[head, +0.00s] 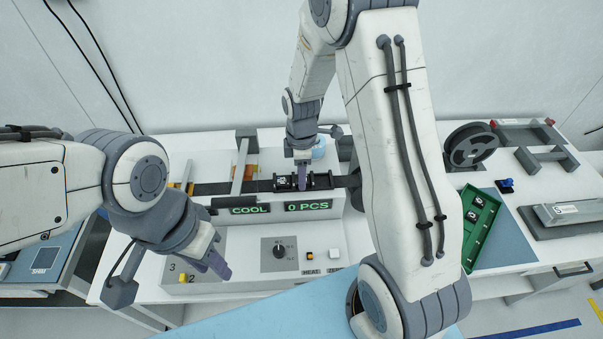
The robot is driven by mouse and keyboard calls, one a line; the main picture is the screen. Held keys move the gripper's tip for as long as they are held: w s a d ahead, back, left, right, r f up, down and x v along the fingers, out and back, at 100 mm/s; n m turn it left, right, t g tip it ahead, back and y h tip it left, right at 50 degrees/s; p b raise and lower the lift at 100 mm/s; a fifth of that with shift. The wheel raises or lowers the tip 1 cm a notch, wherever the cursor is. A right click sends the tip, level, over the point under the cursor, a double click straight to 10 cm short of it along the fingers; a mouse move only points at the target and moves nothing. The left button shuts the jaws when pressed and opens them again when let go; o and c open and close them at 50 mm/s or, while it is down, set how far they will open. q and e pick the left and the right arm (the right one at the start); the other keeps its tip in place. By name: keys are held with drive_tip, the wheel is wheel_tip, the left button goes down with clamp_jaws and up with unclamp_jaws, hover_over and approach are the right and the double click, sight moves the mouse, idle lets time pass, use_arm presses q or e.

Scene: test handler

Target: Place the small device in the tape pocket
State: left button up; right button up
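The dark tape track (215,188) runs across the back of the white machine. A small black device with white marks (282,183) shows on the track; I cannot tell whether it sits in a pocket. My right gripper (303,183) points down at the track just right of it, with its fingertips low between black parts. Its fingers overlap in this view, so its opening and anything between them are hidden. My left gripper (216,267) hangs over the left part of the machine's front panel, away from the track, with no object visible in it.
A blue item (506,185), a dark reel (470,146) and a grey frame (545,148) are nearby. Displays read "COOL" (250,210) and "0 PCS" (307,206). A knob (279,251) sits below.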

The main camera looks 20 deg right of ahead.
drive_tip(key=shift+o, duration=0.8)
drive_tip(key=shift+r+p, duration=0.55)
drive_tip(key=shift+r, duration=0.15)
drive_tip(key=shift+w+r+b, duration=0.1)
drive_tip(key=shift+r+b, duration=0.25)
drive_tip(key=shift+r, duration=0.05)
wheel_tip(320, 180, up, 10)
drive_tip(key=b, duration=0.2)
drive_tip(key=s+a+r+m, duration=0.1)
drive_tip(key=s+a+r, duration=0.1)
drive_tip(key=s+a, duration=0.25)
drive_tip(key=s+a+m, duration=0.3)
drive_tip(key=s+a, duration=0.1)
drive_tip(key=s, duration=0.5)
drive_tip(key=s+a+m+y, duration=0.1)
drive_tip(key=s+a+m, duration=0.2)
drive_tip(key=s, duration=0.7)
drive_tip(key=shift+s+a+f, duration=0.2)
drive_tip(key=shift+s+a, duration=0.1)
drive_tip(key=shift+a, duration=0.8)
